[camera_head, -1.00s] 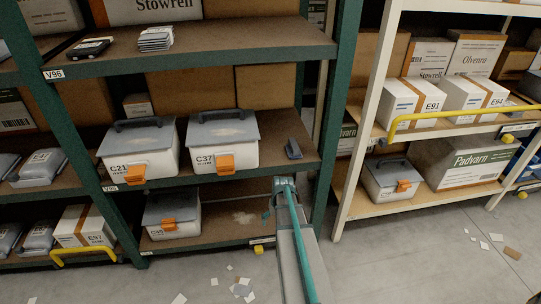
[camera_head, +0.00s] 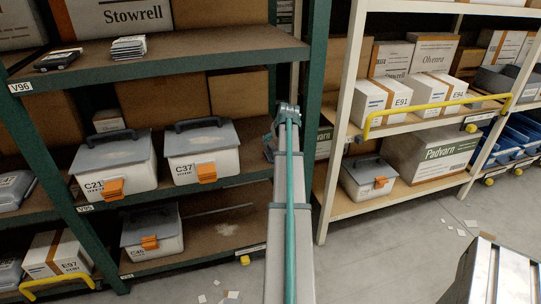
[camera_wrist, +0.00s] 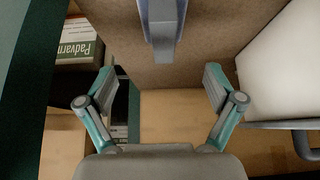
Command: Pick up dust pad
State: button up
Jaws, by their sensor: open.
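The dust pad (camera_wrist: 163,22) appears to be the blue-grey block at the top middle of the wrist view, on the brown shelf board. My gripper (camera_wrist: 160,75) is open and empty. Its two fingers are spread left and right, and the near end of the pad lies between their lines, beyond the tips. In the head view my gripper (camera_head: 286,110) is at the right end of the middle shelf, beside the bin C37 (camera_head: 203,150). There my arm hides most of the pad, with only a dark bit (camera_head: 268,153) showing at its left.
In the wrist view a white bin (camera_wrist: 285,62) stands close on the right, and a green rack post (camera_wrist: 25,60) on the left. The upper shelf (camera_head: 190,63) lies above. A Padvarn box (camera_head: 430,155) sits on the right-hand rack.

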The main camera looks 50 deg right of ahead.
aim_at(273, 147)
jog(key=x, duration=0.3)
jog(key=shift+w+d+f, duration=0.15)
jog(key=shift+w+f, duration=0.05)
jog(key=shift+f, duration=0.15)
jog(key=shift+a+x, duration=0.15)
jog(key=shift+x, duration=1.25)
jog(key=shift+a+x, duration=0.2)
jog(key=shift+x, duration=1.15)
jog(key=shift+f, duration=0.1)
jog(key=shift+c, duration=0.4)
jog(key=c, duration=1.3)
